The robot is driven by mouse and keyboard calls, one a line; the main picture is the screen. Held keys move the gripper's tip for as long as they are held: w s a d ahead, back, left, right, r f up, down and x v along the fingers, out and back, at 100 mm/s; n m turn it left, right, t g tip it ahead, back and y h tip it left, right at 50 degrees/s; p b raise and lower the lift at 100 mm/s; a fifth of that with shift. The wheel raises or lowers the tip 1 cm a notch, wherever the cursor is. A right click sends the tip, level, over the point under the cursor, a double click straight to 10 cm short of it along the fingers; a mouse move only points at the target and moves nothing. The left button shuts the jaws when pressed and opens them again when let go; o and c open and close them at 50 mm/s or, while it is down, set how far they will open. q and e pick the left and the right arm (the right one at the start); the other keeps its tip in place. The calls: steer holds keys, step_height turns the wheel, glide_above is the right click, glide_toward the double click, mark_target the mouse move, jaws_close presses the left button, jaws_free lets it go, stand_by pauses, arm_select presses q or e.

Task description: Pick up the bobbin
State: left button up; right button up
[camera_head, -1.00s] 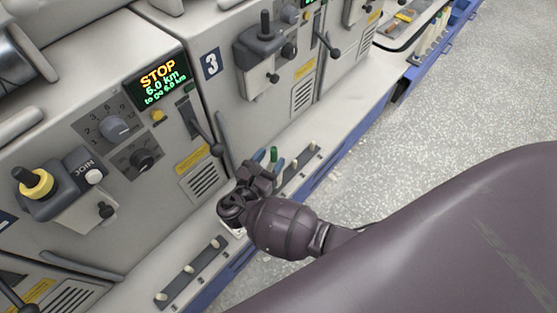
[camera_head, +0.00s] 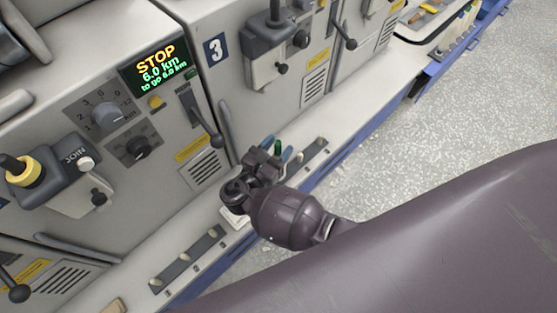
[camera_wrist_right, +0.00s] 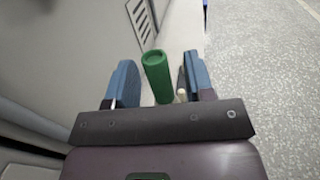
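The green bobbin (camera_wrist_right: 158,78) stands between the two blue fingers of my right gripper (camera_wrist_right: 160,82) in the right wrist view. The fingers are spread, with a visible gap to the bobbin on both sides. In the head view a small part of the green bobbin (camera_head: 278,146) shows between the blue fingertips of my right gripper (camera_head: 277,148), above the machine's ledge; my dark wrist hides the rest. My left gripper is not in view.
A small cream peg (camera_wrist_right: 182,95) is beside the bobbin, near the right finger. Dark peg strips (camera_head: 188,260) lie along the ledge. The machine front, with a lever (camera_head: 217,141) and a lit STOP display (camera_head: 156,66), rises on the left. Speckled floor (camera_head: 390,135) is clear.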

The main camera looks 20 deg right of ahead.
jaws_close()
